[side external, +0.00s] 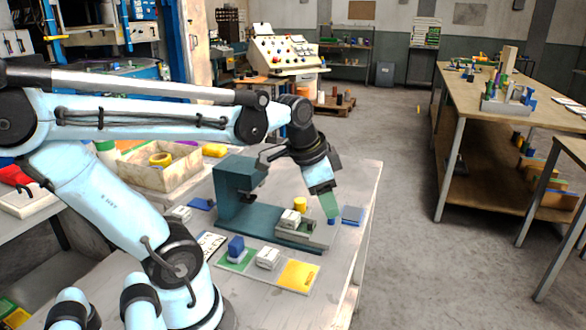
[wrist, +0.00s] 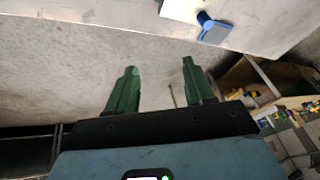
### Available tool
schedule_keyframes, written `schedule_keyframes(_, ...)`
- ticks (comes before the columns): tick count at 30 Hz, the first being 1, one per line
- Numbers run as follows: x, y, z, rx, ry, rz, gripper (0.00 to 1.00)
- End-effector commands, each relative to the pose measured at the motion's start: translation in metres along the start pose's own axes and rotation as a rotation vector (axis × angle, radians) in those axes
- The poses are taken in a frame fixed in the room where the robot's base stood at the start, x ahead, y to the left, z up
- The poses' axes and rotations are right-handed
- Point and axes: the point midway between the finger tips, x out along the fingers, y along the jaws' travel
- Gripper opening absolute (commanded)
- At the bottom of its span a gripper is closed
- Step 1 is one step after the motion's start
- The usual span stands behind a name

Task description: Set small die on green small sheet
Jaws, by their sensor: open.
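My gripper (side external: 330,207) is tilted downward over the right part of the table. In the wrist view its green fingers (wrist: 158,68) are apart with nothing between them. A green sheet (side external: 226,265) lies near the table's front edge, with a blue block (side external: 236,246) standing on it. A grey-white block (side external: 267,257) is just right of that sheet. A small blue piece (side external: 331,221) is by the fingertips, beside a blue sheet (side external: 354,214); the wrist view shows a blue piece (wrist: 203,17) against a blue-grey square (wrist: 214,33). I cannot tell which piece is the small die.
A dark green press (side external: 235,190) stands left of my gripper, with a pale block (side external: 290,218) on its base and a yellow cylinder (side external: 300,204) near it. A yellow sheet (side external: 298,276) lies at the front. A box (side external: 172,175) stands behind left.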

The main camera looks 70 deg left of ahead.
Motion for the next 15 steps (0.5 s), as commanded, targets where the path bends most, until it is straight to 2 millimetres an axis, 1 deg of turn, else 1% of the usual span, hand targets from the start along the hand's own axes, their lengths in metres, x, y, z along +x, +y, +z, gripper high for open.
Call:
schedule_keyframes(1, 0.003, 0.02, -0.003, -0.044, 0.046, -0.007, 0.53)
schedule_keyframes(3, 0.006, 0.039, -0.007, -0.123, 0.106, -0.01, 0.53)
schedule_keyframes(6, 0.008, 0.059, -0.01, -0.212, 0.174, 0.0, 0.53)
schedule_keyframes(10, 0.01, 0.074, -0.012, -0.283, 0.225, 0.018, 0.53)
schedule_keyframes(15, 0.01, 0.077, -0.013, -0.307, 0.239, 0.024, 0.53)
